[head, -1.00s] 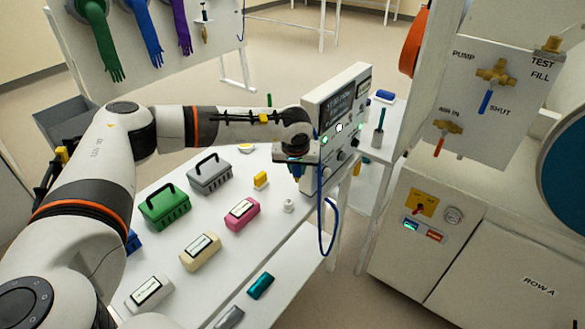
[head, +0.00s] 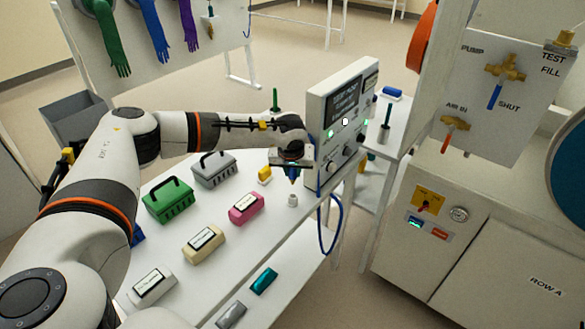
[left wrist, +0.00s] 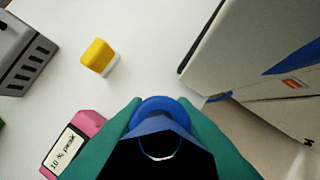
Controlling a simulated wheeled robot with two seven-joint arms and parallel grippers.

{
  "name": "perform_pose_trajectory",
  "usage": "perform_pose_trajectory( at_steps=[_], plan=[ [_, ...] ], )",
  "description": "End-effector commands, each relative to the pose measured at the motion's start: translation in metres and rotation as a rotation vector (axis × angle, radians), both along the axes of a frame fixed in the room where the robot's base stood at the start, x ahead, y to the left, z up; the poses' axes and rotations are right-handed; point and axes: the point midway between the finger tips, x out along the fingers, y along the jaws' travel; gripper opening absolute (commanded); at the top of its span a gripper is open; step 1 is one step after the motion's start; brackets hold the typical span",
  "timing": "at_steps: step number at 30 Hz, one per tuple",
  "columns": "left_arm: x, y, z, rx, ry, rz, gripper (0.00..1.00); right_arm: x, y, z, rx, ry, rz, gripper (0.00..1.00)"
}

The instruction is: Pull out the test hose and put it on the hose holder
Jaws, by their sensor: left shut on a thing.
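My left gripper (head: 292,164) is shut on a blue piece (head: 293,178), which looks like the end of the test hose. It points down above a small white upright piece on the table, likely the hose holder (head: 292,200). I cannot tell whether they touch. The blue hose (head: 334,238) hangs in a loop past the table's right edge, beside the tester (head: 345,125). In the left wrist view, teal fingers grip the round blue piece (left wrist: 160,106) from both sides; the holder is hidden there. My right gripper is not in view.
The tester's body (left wrist: 240,60) stands close on the right. Bare white table lies between the block and the holder.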

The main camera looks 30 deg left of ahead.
Motion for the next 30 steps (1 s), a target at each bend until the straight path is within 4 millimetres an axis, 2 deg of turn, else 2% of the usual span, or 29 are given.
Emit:
perform_pose_trajectory(
  at_steps=[3,10,30],
  plan=[
    [0.000,0.000,-0.016,0.000,0.000,0.000,0.00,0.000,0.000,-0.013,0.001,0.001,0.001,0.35],
    [0.000,0.000,-0.035,-0.001,0.001,0.001,0.00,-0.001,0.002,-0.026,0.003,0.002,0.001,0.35],
    [0.000,0.000,-0.038,-0.001,0.000,0.000,0.00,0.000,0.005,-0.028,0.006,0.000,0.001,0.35]
  ],
)
